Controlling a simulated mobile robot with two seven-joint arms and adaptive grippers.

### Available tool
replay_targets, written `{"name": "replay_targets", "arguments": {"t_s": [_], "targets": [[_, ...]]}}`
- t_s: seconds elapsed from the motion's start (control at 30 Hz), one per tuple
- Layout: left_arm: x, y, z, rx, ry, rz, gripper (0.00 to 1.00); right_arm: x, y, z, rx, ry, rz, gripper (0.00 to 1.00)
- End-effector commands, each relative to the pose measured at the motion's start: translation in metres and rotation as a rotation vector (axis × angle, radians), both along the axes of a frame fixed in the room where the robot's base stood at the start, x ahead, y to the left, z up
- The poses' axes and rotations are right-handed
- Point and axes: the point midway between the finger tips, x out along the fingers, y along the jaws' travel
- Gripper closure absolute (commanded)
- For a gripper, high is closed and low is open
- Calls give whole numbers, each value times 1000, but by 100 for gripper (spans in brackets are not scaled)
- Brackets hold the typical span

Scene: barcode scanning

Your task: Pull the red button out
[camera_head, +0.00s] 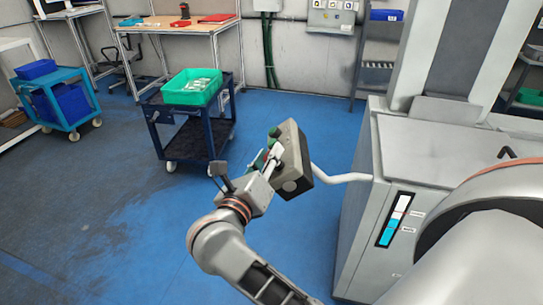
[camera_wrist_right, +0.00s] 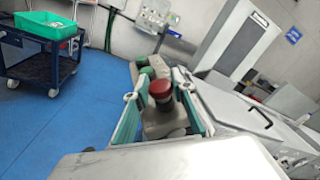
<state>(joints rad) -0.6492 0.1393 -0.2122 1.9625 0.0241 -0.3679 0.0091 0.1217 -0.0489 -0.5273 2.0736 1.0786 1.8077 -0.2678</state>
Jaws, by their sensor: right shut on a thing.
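The red button (camera_wrist_right: 160,88) is a round mushroom head on the grey control box (camera_head: 295,155). The box is mounted on a white pipe arm from the grey machine, with a green button (camera_head: 274,132) beside the red one. In the head view the red button is mostly hidden by my right gripper (camera_head: 268,158), which is at the face of the box. In the right wrist view the two teal-padded fingers of my right gripper (camera_wrist_right: 158,96) stand either side of the red button, shut on it. My left gripper is out of view.
The grey machine (camera_head: 418,155) stands close on the right. A dark blue cart (camera_head: 188,130) carries a green bin (camera_head: 192,88) behind the box. A light blue cart (camera_head: 62,92) is at the far left. The blue floor between is clear.

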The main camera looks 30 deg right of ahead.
Motion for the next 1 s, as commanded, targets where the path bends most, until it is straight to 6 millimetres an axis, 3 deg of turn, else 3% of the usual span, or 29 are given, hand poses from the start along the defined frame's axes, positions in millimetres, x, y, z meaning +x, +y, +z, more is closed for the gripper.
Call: {"name": "replay_targets", "arguments": {"t_s": [0.2,0.23,0.3,0.83,1.0], "targets": [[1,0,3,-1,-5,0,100,1,1,6,-10,-9,4,100],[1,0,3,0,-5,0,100,1,1,6,-11,-9,5,73],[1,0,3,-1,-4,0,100,1,1,7,-11,-10,4,58],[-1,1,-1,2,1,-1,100,1,0,3,-6,-4,2,58],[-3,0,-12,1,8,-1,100,-3,-6,-8,-8,-4,2,58]]}}
